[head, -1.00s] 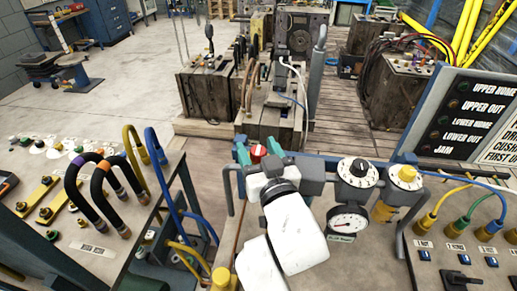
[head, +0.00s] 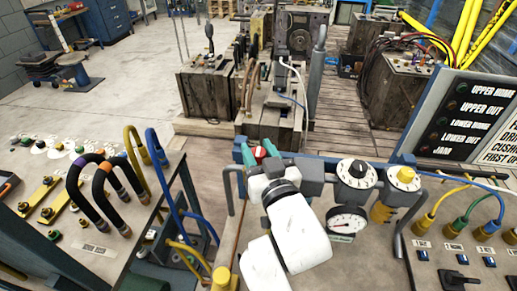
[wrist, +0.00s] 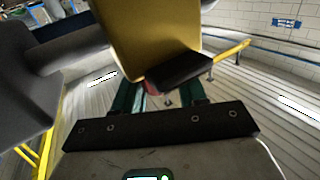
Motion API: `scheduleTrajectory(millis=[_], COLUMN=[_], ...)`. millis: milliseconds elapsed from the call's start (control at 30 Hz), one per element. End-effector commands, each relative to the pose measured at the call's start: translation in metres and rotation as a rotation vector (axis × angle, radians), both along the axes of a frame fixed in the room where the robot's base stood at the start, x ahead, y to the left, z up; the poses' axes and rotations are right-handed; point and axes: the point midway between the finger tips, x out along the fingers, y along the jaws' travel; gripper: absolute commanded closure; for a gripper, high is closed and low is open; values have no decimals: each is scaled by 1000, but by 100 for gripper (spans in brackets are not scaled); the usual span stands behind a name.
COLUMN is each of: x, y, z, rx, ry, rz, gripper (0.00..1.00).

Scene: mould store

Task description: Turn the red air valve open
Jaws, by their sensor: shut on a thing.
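The red air valve (head: 259,154) shows as a small red patch at the left end of the air-line assembly in the head view. My gripper (head: 258,152), with green fingers, is shut on it, one finger at each side. My wrist and white arm hide most of the valve's body. In the wrist view a little red of the valve (wrist: 152,87) shows between the green fingers (wrist: 158,95). The handle's angle cannot be made out.
A black dial (head: 357,173), a yellow dial (head: 404,178) and a round gauge (head: 347,222) sit right of my gripper. A large yellow body (wrist: 148,35) stands close in the wrist view. Coloured hoses (head: 172,185) rise at left. A labelled panel (head: 470,115) stands at right.

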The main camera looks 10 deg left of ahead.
Motion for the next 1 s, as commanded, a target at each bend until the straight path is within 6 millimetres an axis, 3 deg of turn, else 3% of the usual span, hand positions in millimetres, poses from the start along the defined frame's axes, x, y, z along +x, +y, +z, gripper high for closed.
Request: scheduleTrajectory(millis=[1000], x=[1], y=[-2], z=[-4], rx=[-2], ry=[-4], rz=[418], gripper=[89])
